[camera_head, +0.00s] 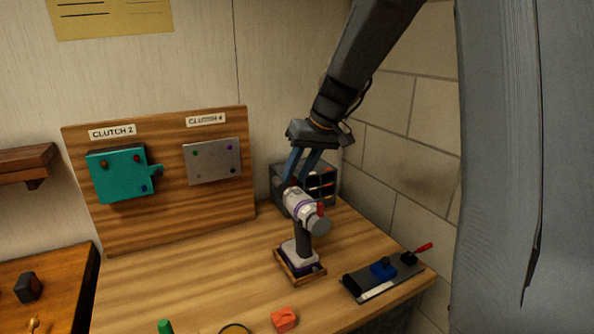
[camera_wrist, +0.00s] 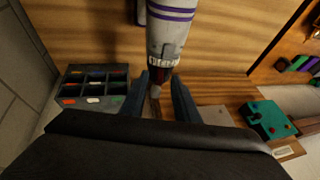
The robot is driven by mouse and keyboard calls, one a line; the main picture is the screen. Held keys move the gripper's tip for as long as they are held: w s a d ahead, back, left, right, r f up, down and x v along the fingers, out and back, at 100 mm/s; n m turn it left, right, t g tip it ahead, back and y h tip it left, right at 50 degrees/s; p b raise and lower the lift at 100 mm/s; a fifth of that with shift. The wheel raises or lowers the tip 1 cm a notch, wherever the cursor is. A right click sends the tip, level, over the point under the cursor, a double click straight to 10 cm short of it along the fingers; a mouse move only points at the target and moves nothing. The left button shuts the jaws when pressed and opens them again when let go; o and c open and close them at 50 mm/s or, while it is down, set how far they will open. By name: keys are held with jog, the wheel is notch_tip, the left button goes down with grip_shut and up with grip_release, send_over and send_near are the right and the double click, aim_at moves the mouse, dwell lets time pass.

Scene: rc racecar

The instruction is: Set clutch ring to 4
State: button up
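A white and grey drill with purple bands (camera_head: 303,208) stands upright in a wooden cradle (camera_head: 314,279) on the bench, its nose away from the camera. In the wrist view the drill body (camera_wrist: 173,28) comes in from the top. Its clutch ring (camera_wrist: 163,62) has white marks too small to read. My gripper (camera_head: 298,182) reaches down at the drill's nose. In the wrist view its fingers (camera_wrist: 160,78) are apart, on either side of the nose just past the ring; contact cannot be told. A teal plate (camera_head: 120,172) hangs under "CLUTCH 2", a grey plate (camera_head: 213,162) under "CLUTCH 4".
A grey compartment bin (camera_head: 322,184) stands behind the drill by the wall. A dark tray (camera_head: 382,276) with a blue part and a red-handled tool lies at the right. An orange block (camera_head: 285,319) lies in front. The bench left of the drill is clear.

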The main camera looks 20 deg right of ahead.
jog(key=shift+w+f, duration=0.1)
jog(key=shift+f, duration=0.2)
grip_shut()
jog(key=d+y+b, duration=0.1)
jog(key=b, duration=0.2)
jog(key=shift+w+f, duration=0.15)
jog(key=shift+f, duration=0.25)
jog(key=y+b, duration=0.1)
jog(key=d+y+b, duration=0.1)
jog(key=m+y+b, duration=0.1)
jog(key=b, duration=0.1)
jog(key=shift+w+d+f+g+y, duration=0.15)
jog(key=shift+d+f+g+y, duration=0.15)
jog(key=shift+g+y, duration=0.1)
